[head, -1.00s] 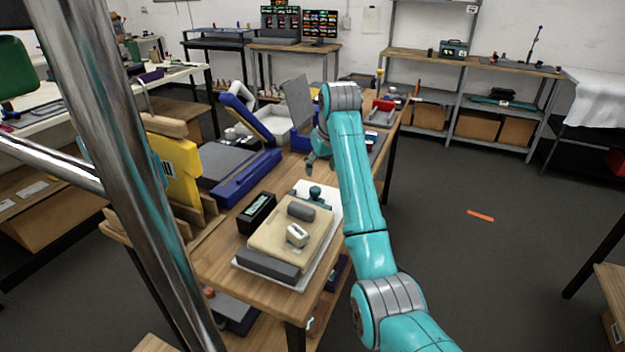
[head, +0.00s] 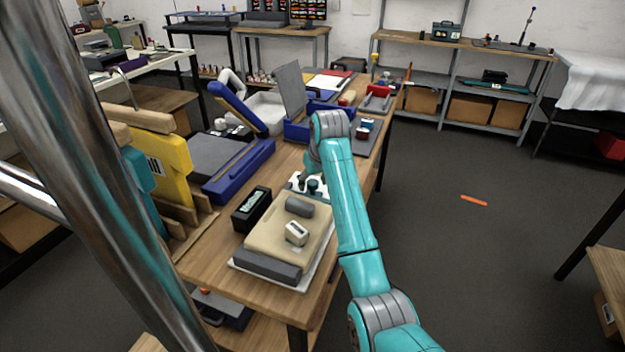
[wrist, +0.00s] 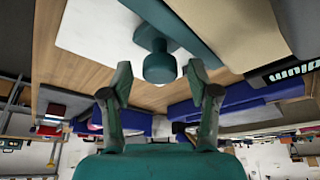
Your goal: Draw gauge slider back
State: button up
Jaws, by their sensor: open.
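A dark teal knob (head: 313,187), which I take to be the gauge slider's handle, stands at the far end of a white board (head: 318,262) on the wooden bench. In the wrist view the knob (wrist: 160,66) is round-topped on a narrower stem, beside a teal bar (wrist: 185,28). My gripper (wrist: 159,80) is open, with one finger on each side of the knob in that picture. I see no clear contact, and the depth between fingertips and knob is hard to judge. In the head view my arm partly hides the gripper.
A tan block (head: 276,239) with a grey roller (head: 299,206) and a small white piece (head: 296,233) lies nearer on the board. A black box (head: 251,209) stands left of it. A blue-framed press (head: 238,176) and yellow panel (head: 171,166) are further left.

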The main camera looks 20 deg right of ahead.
grip_shut()
jog(key=shift+w+d, duration=0.8)
jog(key=shift+w, duration=0.3)
jog(key=shift+w+d, duration=0.75)
jog(key=shift+w, duration=0.4)
jog(key=shift+w+d, duration=0.8)
jog(key=shift+w, duration=0.3)
grip_release()
jog(key=shift+r, duration=0.1)
jog(key=v, duration=1.1)
jog(key=shift+s+r, duration=0.25)
jog(key=shift+r, duration=0.1)
jog(key=shift+d, duration=0.1)
